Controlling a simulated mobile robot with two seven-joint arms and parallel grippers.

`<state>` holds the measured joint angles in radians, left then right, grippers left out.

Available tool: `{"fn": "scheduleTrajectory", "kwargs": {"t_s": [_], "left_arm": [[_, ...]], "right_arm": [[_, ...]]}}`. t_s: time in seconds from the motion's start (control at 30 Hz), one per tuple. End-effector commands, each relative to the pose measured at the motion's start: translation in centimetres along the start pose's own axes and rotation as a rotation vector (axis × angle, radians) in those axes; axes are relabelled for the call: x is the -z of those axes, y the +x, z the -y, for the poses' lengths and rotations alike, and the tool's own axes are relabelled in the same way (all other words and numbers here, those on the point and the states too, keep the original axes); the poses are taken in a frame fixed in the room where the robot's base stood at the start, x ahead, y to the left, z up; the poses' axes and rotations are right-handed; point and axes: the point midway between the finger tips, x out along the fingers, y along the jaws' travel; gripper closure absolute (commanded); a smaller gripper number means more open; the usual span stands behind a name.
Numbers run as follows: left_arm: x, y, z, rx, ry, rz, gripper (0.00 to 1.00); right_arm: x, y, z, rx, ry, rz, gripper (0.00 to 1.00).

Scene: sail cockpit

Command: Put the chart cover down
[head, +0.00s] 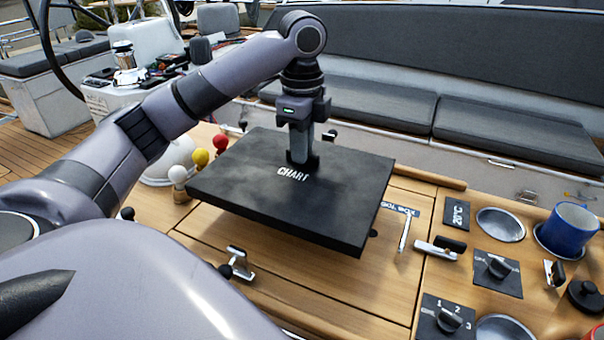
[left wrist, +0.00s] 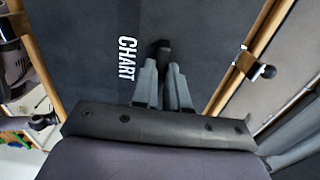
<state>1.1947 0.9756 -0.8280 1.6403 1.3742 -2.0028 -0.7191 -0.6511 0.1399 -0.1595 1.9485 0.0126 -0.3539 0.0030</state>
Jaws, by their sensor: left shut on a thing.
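The chart cover (head: 270,190) is a flat black board with the white word CHART on it. The cover also fills much of the left wrist view (left wrist: 85,50), with the fingers (left wrist: 163,85) close together beside the lettering. My right gripper is not in view.
Red, yellow and white balls (head: 200,158) stand at the cover's left edge. A metal latch (head: 237,262) is in front. To the right are a switch (head: 495,270), an empty round holder (head: 501,224) and a blue mug (head: 567,229). A grey bench (head: 450,120) runs behind.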

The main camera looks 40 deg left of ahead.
Motion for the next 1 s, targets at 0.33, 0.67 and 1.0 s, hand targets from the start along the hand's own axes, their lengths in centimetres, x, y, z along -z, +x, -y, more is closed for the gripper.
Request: {"fn": "scheduleTrajectory", "kwargs": {"t_s": [0.33, 0.67, 1.0], "left_arm": [[0.0, 3.4, -0.1, -0.001, 0.001, 0.000, 1.00], [0.0, 6.5, 0.0, 0.002, 0.000, -0.001, 1.00], [0.0, 6.5, 0.0, 0.001, 0.001, -0.001, 0.61]], "right_arm": [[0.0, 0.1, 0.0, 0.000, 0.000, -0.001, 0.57], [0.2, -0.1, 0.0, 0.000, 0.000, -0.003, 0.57], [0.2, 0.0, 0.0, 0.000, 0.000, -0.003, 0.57]]}}
